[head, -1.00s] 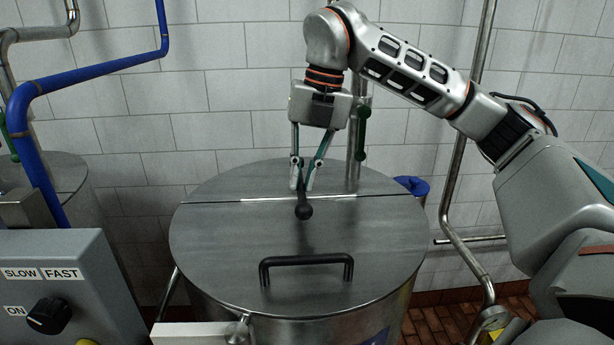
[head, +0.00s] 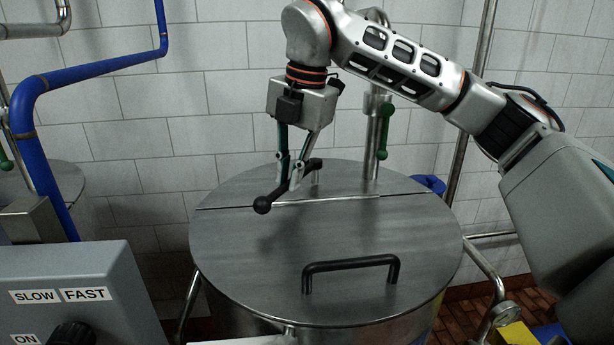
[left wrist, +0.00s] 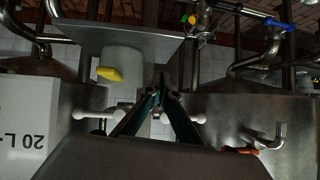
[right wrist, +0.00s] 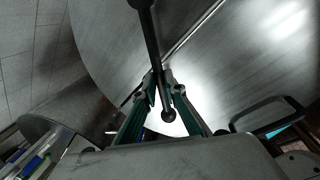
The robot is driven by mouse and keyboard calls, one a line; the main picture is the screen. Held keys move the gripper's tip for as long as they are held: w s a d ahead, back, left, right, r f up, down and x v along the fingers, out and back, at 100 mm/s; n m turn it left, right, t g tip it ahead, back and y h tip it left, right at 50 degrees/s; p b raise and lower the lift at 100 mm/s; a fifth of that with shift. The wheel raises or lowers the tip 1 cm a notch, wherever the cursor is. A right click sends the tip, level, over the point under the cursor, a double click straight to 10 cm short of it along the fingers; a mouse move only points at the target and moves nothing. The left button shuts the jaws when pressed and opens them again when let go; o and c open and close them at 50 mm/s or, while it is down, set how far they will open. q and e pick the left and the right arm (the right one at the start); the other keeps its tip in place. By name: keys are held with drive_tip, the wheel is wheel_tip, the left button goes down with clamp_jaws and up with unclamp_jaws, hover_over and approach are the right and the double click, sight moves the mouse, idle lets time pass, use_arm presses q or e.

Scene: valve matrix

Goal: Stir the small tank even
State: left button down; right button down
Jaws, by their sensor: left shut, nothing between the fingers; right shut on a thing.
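The small steel tank stands in the middle of the head view, with its flat round lid (head: 340,240) closed and a black lid handle (head: 350,265) at the front. Its contents are hidden. A black crank bar with a ball end (head: 262,205) lies above the lid, pointing front-left from near the lid's seam. My right gripper (head: 292,180) is shut on this bar behind the ball. The right wrist view shows the bar (right wrist: 150,40) between the fingertips. My left gripper (left wrist: 163,92) is shut and empty, in the left wrist view only.
A grey control box (head: 75,285) with SLOW, FAST and ON labels stands at the front left. A blue pipe (head: 105,68) runs above it. A green-handled valve (head: 382,140) stands on a pipe behind the tank. A white tank marked 20 L (left wrist: 35,120) shows in the left wrist view.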

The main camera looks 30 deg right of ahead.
drive_tip(key=w+m, duration=0.1)
drive_tip(key=m, duration=0.1)
drive_tip(key=w+a+m, duration=0.1)
drive_tip(key=w, duration=0.1)
drive_tip(key=w+a+m+h, duration=0.1)
drive_tip(key=w+m, duration=0.1)
drive_tip(key=shift+m+b, duration=0.3)
drive_tip(key=shift+b, duration=0.05)
drive_tip(key=shift+w+m, duration=0.8)
drive_tip(key=w+m, duration=0.2)
drive_tip(key=shift+w+d+m+h, duration=0.1)
drive_tip(key=shift+w+m+h, duration=0.1)
drive_tip(key=shift+m+h, duration=0.15)
drive_tip(key=shift+w+d+m, duration=0.15)
drive_tip(key=shift+w+m, duration=0.2)
drive_tip(key=shift+w, duration=0.05)
drive_tip(key=shift+r, duration=0.1)
drive_tip(key=c, duration=2.1)
unclamp_jaws()
drive_tip(key=shift+w, duration=0.1)
wheel_tip(320, 180, up, 12)
drive_tip(key=s, duration=0.2)
drive_tip(key=shift+s+a, duration=0.15)
drive_tip(key=shift+a, duration=0.2)
drive_tip(key=shift+f, duration=0.2)
